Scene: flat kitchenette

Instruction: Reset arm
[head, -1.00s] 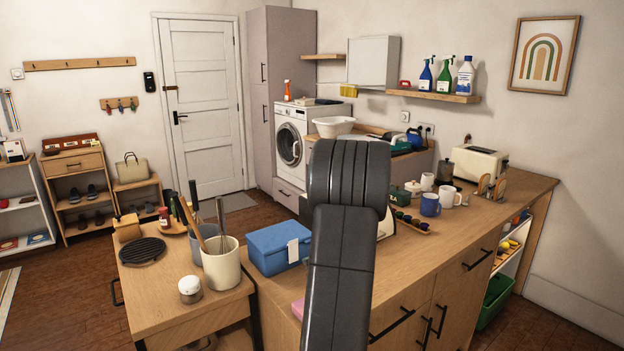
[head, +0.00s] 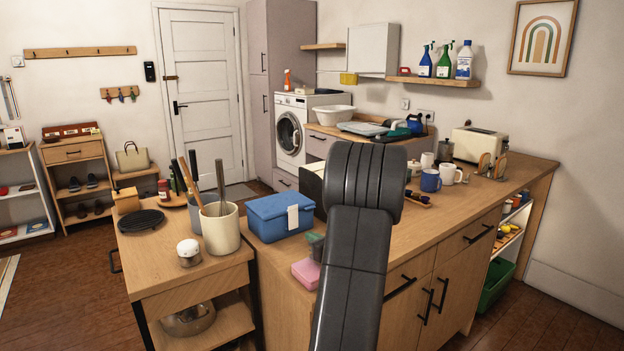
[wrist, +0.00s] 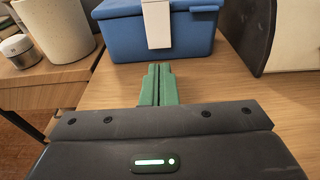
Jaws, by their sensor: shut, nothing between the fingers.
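My gripper (wrist: 159,85) shows in the wrist view, with its two green fingers shut together and nothing between them. The fingers are above the wooden counter and point toward a blue box (wrist: 160,36) with a white tag. The same blue box (head: 275,218) stands on the counter in the head view. My dark arm rises in the middle of the head view and hides part of the counter.
A pink block (head: 306,272) lies on the counter left of my arm. A cream utensil pot (head: 220,228) and a white-lidded jar (head: 189,252) stand on the lower table at left. A blue mug (head: 430,181) and a toaster (head: 479,143) are at right.

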